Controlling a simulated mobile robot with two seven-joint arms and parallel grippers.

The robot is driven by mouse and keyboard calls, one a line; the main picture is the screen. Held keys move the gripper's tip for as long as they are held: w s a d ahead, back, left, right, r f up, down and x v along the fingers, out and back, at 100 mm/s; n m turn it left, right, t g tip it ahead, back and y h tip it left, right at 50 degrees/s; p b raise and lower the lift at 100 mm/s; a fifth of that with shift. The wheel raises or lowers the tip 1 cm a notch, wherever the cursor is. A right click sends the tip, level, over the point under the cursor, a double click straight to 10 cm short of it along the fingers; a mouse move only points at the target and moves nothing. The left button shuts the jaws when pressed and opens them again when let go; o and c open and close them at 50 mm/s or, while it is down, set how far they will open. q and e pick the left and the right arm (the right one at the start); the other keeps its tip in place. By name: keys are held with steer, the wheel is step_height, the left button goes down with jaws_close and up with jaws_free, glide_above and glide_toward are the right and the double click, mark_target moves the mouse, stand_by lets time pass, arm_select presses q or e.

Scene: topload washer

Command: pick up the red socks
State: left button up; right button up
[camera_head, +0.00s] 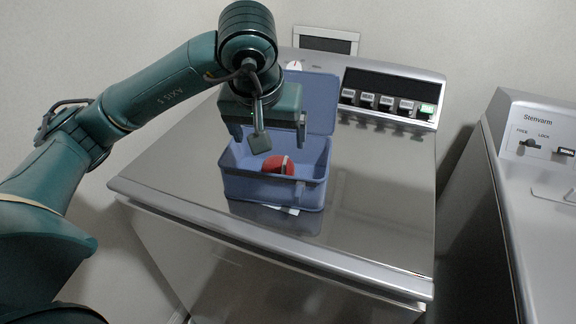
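The red socks (272,164) are a small rounded red bundle with a pale band, lying inside an open blue box (275,190). Part of the bundle is hidden by the box's front wall. My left gripper (269,136) hangs over the box, pointing down. Its two fingers are spread wide apart with nothing between them, above the socks and not visibly touching them. My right gripper is not in view.
The box stands on the shiny metal top of a washer (385,190), its lid (318,100) raised at the back. A control panel (390,95) with buttons is behind it. A second machine (540,200) stands at right. The washer top right of the box is clear.

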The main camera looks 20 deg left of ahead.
mark_target(277, 161)
arm_select(q)
steer(key=x, duration=0.6)
steer(key=shift+s, duration=0.1)
steer(key=shift+w+d+p+x, duration=0.15)
steer(key=shift+p+x, duration=0.35)
steer(key=shift+x, duration=0.95)
steer(key=shift+w+d+p+x, duration=0.15)
steer(key=shift+p+x, duration=0.3)
steer(key=shift+x, duration=1)
steer(key=shift+r, duration=0.1)
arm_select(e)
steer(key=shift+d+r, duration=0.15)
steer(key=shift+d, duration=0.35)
arm_select(q)
steer(key=shift+c, duration=0.5)
steer(key=c, duration=1)
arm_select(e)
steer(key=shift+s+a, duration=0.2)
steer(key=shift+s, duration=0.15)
arm_select(q)
steer(key=shift+r, duration=0.15)
